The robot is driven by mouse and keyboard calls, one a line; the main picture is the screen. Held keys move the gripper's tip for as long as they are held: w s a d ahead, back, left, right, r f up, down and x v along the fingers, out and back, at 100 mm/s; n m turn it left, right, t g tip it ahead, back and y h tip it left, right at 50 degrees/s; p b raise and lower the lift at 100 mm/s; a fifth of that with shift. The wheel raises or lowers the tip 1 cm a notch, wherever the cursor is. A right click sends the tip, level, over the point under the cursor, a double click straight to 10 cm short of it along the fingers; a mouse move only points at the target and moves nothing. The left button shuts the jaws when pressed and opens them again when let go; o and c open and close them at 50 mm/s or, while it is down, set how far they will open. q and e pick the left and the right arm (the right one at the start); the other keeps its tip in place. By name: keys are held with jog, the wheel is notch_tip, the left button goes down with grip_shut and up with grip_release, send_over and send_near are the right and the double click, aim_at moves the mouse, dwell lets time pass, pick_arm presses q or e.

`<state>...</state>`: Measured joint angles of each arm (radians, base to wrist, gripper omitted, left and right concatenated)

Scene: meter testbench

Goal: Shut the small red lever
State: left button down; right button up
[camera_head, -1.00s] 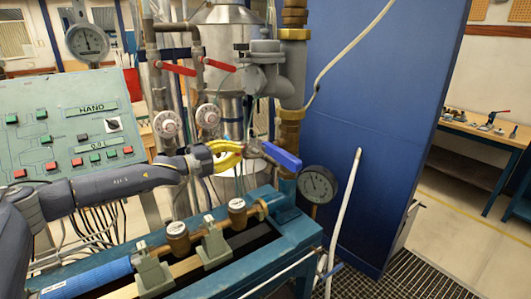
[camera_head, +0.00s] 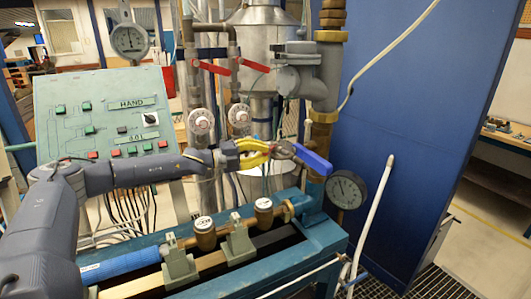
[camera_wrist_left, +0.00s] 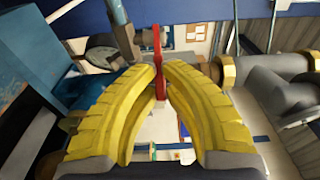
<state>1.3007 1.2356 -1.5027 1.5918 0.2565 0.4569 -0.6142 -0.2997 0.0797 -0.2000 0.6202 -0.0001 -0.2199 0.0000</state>
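The small red lever (camera_wrist_left: 158,48) shows in the left wrist view, standing upright between the yellow fingertips. In the head view it is hidden at the gripper or too small to pick out. My left gripper (camera_head: 270,151) reaches in from the left, above the pipe bench. Its two yellow fingers, also in the left wrist view (camera_wrist_left: 159,74), curve together and close on the red lever from both sides. A blue lever handle (camera_head: 312,158) lies just right of the fingertips in the head view. My right gripper is not in view.
Two red valve handles (camera_head: 214,68) (camera_head: 256,66) sit higher on the pipes. A round gauge (camera_head: 346,189) is right of the blue handle. The green control panel (camera_head: 100,90) stands at left, the blue wall (camera_head: 415,110) at right. Brass fittings (camera_head: 205,236) line the bench below.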

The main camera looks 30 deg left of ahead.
pick_arm(q)
jog(key=c, duration=1.5)
grip_release()
jog(key=v, duration=1.2)
jog(key=shift+d, duration=0.1)
